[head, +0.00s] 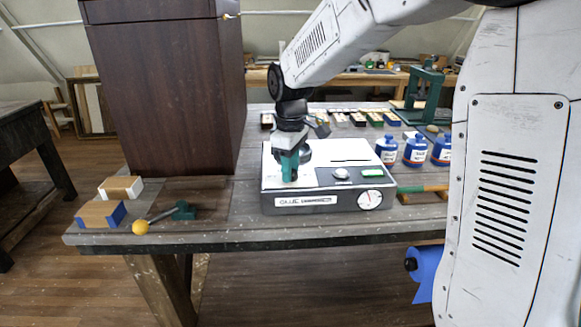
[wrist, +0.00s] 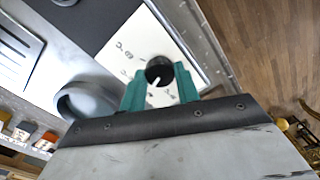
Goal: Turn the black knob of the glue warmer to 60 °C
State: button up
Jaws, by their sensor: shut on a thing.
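The glue warmer (head: 325,203) is a pale box on the workbench, with a "GLUE" label and a round dial gauge (head: 370,198) on its front. My gripper (head: 290,170) points down over the left part of its top. In the wrist view the black knob (wrist: 158,66) with a white pointer line sits between the green fingertips of my gripper (wrist: 160,88), which are closed on it. The pale scale plate (wrist: 135,45) around the knob carries small marks, too small to read for sure. In the head view the knob is hidden by my gripper.
A round grey pot (wrist: 85,102) is close beside the fingers. A silver button (head: 341,173) and a green display (head: 372,173) are on the warmer's right. Blue bottles (head: 415,150) stand behind right.

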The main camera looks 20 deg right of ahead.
jog(key=m, duration=0.8)
jog(key=shift+m, duration=0.3)
jog(key=m, duration=0.4)
jog(key=shift+m, duration=2.2)
jog(key=o, duration=1)
jog(key=shift+c, duration=0.2)
